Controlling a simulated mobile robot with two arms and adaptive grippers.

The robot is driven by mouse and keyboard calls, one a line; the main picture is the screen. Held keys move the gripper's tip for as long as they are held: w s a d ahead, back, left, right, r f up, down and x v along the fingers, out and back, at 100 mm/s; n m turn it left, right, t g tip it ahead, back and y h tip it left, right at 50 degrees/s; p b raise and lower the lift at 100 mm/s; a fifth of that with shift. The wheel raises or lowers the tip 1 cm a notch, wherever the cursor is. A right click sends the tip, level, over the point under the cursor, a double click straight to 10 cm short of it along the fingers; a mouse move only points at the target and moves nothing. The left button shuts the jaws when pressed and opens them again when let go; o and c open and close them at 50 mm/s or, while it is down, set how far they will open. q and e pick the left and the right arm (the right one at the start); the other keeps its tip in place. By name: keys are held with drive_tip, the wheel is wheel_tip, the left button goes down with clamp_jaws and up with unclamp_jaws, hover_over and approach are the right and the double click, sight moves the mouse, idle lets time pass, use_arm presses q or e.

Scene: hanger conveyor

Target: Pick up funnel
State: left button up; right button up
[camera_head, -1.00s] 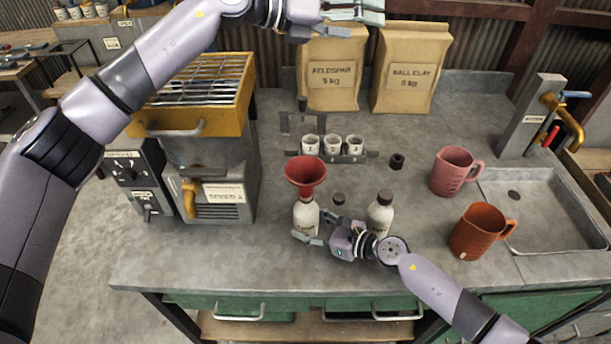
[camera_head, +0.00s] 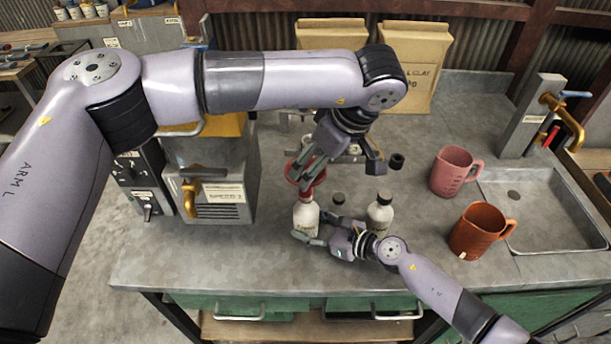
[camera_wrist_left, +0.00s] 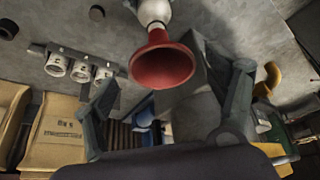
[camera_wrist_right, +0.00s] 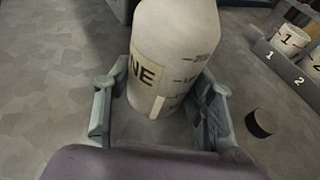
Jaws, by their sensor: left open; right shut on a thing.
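The red funnel (camera_head: 318,178) sits in the mouth of a white bottle (camera_head: 305,217) on the bench. In the head view my left gripper's finger partly covers it. My left gripper (camera_head: 340,168) is open above the bench, close to the funnel. In the left wrist view the funnel (camera_wrist_left: 163,65) shows its wide mouth between the two spread fingers, with no clear contact. My right gripper (camera_head: 319,231) is shut on the white bottle. The right wrist view shows the bottle (camera_wrist_right: 172,45) between its fingers (camera_wrist_right: 160,105); its lettering is partly visible.
A second white bottle (camera_head: 380,214) stands just right of the right gripper. A dark cap (camera_head: 338,198) lies between the bottles. A pink jug (camera_head: 452,172) and an orange jug (camera_head: 478,231) stand right, beside the sink (camera_head: 535,205). Numbered cups (camera_wrist_left: 80,70) stand behind the funnel.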

use_arm(q)
drive_tip(key=x, duration=0.8)
drive_tip(key=shift+f, duration=0.3)
drive_tip(key=shift+c, duration=0.4)
drive_tip(key=shift+r, duration=0.1)
drive_tip(key=c, duration=0.8)
